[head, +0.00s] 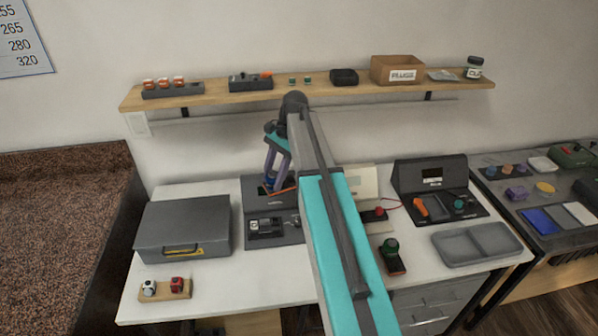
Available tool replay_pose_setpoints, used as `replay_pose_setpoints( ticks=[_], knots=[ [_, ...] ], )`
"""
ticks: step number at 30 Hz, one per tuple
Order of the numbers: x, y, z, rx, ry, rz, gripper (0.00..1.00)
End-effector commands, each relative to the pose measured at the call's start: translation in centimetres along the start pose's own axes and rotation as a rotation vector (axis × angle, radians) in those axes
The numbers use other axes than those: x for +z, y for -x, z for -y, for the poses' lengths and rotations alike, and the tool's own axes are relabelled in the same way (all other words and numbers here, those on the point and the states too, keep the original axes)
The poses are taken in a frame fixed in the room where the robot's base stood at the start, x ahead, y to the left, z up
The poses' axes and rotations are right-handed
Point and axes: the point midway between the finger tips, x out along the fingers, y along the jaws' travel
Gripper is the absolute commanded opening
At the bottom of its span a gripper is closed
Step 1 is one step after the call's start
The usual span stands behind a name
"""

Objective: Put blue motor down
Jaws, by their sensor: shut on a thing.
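My gripper (278,180) points down over the dark grey device (284,236) at the middle of the white table, in front of its upright panel. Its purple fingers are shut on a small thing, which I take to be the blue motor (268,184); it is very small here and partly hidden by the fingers. An orange edge shows at the fingertips. I cannot tell whether the motor touches the device. My arm crosses the middle of the view and hides part of the table.
A grey case (184,228) and a wooden block with two small parts (165,289) are at the left. A loaded shelf (310,93) runs above.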

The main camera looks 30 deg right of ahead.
Motion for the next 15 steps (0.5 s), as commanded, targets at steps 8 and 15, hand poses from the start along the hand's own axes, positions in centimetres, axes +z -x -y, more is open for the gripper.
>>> replay_pose_setpoints(
  ticks=[8,15],
  knots=[
    [8.1,-2.4,0.5,0.107,0.259,0.000,0.16],
    [11.6,-3.4,0.4,0.158,0.381,0.000,0.16]
  ],
)
